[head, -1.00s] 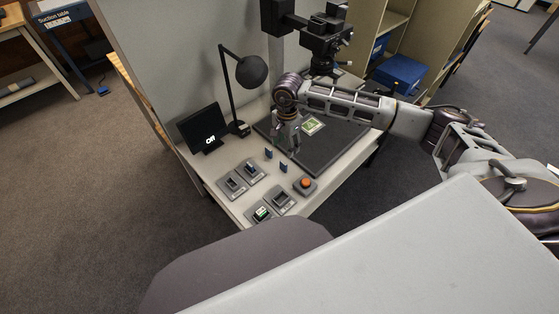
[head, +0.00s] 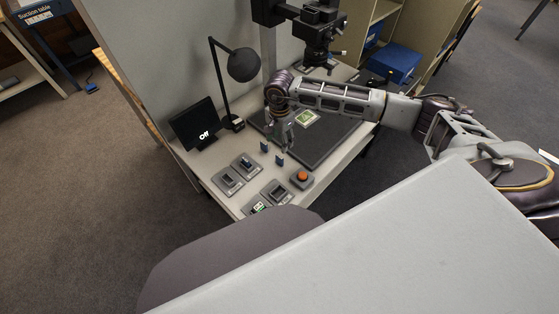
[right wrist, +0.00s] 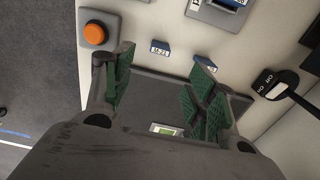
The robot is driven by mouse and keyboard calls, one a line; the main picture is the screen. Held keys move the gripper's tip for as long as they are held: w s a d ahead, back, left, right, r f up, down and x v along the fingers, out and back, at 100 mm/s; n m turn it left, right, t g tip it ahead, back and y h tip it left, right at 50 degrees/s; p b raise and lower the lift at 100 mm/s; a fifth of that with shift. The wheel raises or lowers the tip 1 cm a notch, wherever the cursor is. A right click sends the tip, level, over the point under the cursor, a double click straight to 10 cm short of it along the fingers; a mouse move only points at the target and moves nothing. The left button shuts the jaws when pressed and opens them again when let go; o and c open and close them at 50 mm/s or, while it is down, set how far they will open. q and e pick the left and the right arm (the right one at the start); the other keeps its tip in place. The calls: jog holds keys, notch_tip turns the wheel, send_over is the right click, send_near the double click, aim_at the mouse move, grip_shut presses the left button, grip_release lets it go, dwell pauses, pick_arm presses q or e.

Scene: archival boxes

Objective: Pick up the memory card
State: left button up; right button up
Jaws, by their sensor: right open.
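Two small blue cards with white labels stand apart on the light table, in front of the dark board. In the head view one blue card (head: 264,146) is left of the other blue card (head: 279,160). The right wrist view also shows a labelled card (right wrist: 160,47) and a second card (right wrist: 206,63), partly hidden by a finger. I cannot tell which is the memory card. My right gripper (head: 284,147) hangs just behind the cards, over the board's near edge. Its green-padded fingers (right wrist: 158,68) are apart with nothing between them. My left gripper is out of view.
An orange button (head: 302,175) and several grey card holders, one a grey holder (head: 228,181), stand at the table's front. The dark board (head: 325,140) carries a green item (head: 307,117).

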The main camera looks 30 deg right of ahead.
send_over(280, 157)
notch_tip(280, 157, down, 6)
jog(key=shift+w+r, duration=0.1)
jog(key=shift+r, duration=0.15)
jog(key=shift+f, duration=0.4)
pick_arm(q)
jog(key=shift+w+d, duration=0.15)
pick_arm(e)
jog(key=shift+a+f, duration=0.1)
jog(key=shift+f, duration=1.7)
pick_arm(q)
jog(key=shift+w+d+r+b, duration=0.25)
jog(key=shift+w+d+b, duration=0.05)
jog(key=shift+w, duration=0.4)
pick_arm(e)
jog(key=shift+f, duration=0.8)
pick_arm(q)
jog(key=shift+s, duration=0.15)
